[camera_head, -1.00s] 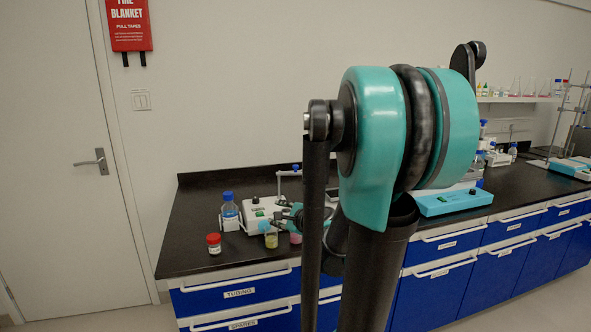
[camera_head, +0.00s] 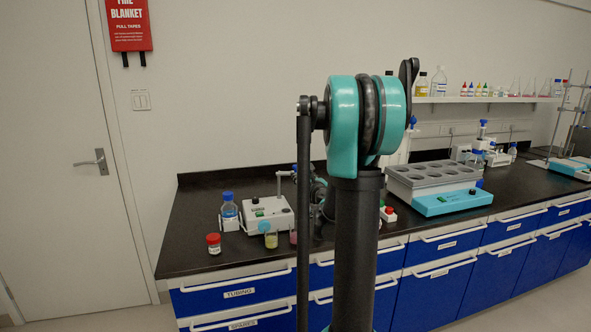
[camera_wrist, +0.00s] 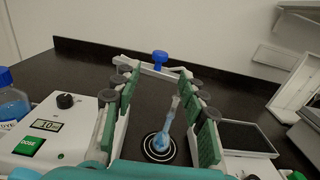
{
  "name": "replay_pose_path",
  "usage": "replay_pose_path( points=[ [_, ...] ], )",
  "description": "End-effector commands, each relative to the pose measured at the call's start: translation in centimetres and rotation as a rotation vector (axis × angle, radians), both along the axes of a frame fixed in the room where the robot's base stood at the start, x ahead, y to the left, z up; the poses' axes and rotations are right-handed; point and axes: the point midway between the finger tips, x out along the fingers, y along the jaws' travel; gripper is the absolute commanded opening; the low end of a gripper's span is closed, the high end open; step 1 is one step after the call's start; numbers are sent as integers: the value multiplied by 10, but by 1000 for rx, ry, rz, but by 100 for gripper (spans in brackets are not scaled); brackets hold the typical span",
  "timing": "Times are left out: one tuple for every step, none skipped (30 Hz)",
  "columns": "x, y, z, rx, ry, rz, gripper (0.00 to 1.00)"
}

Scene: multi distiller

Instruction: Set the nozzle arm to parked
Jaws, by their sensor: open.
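The dispenser is a white box (camera_head: 267,213) with a green button, near the left of the black bench. In the head view its grey nozzle arm (camera_head: 285,173) reaches right from a post. In the wrist view the pale nozzle arm (camera_wrist: 142,65) crosses beyond the fingertips, with a blue knob (camera_wrist: 160,58) on it. My gripper (camera_wrist: 158,84) is open, its green-padded fingers apart on both sides of the view. A flask with blue liquid (camera_wrist: 164,134) stands on a dark ringed spot, seen between the fingers. In the head view my gripper is mostly hidden behind my arm.
A blue-capped bottle (camera_head: 229,211) stands left of the dispenser, a red-capped jar (camera_head: 213,243) in front left. Small yellow (camera_head: 271,240) and pink (camera_head: 293,237) containers stand at its front. A flat dark-screened device (camera_wrist: 247,138) lies to the right. A teal-fronted bath (camera_head: 447,202) stands further right.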

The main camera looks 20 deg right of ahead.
Motion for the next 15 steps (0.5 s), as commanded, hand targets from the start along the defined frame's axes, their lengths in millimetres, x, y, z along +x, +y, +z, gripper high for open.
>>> replay_pose_path(
  points=[
    [11,0,0,0,0,2,42],
    [17,0,0,0,0,1,42],
    [25,0,0,-1,0,1,42],
    [31,0,0,-1,0,1,42],
    [37,0,0,-1,0,1,42],
    [44,0,0,-1,0,1,42],
    [49,0,0,-1,0,1,42],
    [54,0,0,-1,0,1,42],
    [61,0,0,-1,0,1,42],
    [64,0,0,-1,0,1,42],
    [68,0,0,-1,0,1,42],
    [73,0,0,-1,0,0,42],
    [76,0,0,-1,0,0,42],
    [78,0,0,-1,0,0,42],
    [81,0,0,-1,0,0,42]
  ],
)
